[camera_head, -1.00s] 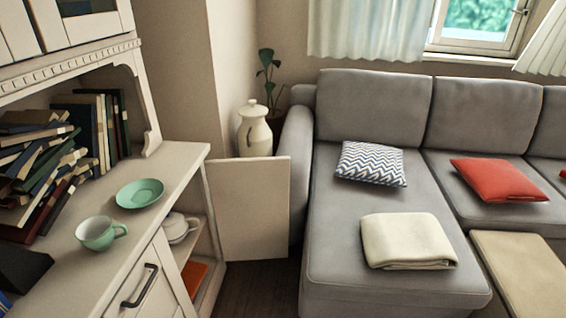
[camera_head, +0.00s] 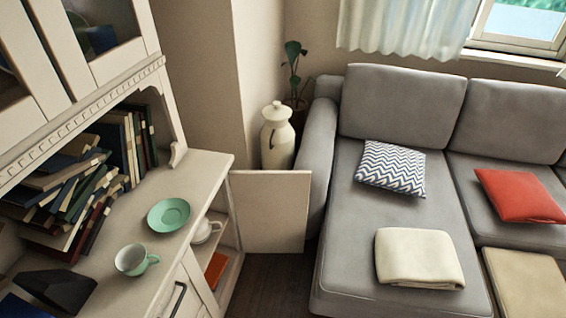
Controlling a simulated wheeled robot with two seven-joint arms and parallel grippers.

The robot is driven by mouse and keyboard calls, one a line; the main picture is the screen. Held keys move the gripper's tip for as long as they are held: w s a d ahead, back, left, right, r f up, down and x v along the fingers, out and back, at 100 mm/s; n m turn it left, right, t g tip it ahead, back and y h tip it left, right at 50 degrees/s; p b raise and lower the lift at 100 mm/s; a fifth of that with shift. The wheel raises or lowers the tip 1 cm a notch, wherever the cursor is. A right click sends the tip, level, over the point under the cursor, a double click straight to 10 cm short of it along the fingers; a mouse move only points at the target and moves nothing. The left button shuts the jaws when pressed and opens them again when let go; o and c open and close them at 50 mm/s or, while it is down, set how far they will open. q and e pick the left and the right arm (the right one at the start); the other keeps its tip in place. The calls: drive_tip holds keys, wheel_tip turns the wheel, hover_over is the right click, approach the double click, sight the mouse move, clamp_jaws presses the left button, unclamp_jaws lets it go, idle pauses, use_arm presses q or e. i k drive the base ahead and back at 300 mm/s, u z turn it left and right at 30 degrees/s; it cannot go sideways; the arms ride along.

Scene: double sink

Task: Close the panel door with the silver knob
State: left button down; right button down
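A cream panel door (camera_head: 271,211) stands swung open at the right end of the cabinet (camera_head: 207,168). Its flat face is toward me and its free edge is close to the grey sofa. No silver knob shows on the face I see. The open compartment beside it holds a white pot (camera_head: 205,231) on the upper shelf and an orange item (camera_head: 215,270) below. Neither of my grippers is in view.
A green saucer (camera_head: 169,214), a green cup (camera_head: 135,260) and piled books (camera_head: 75,190) are on the counter. The grey sofa (camera_head: 390,250) fills the right side. A cream jar (camera_head: 277,137) stands behind the door. Dark floor (camera_head: 268,284) is clear in front of it.

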sight(271, 207)
drive_tip(key=z, duration=0.25)
drive_tip(key=i, duration=0.85)
drive_tip(key=z, duration=0.7)
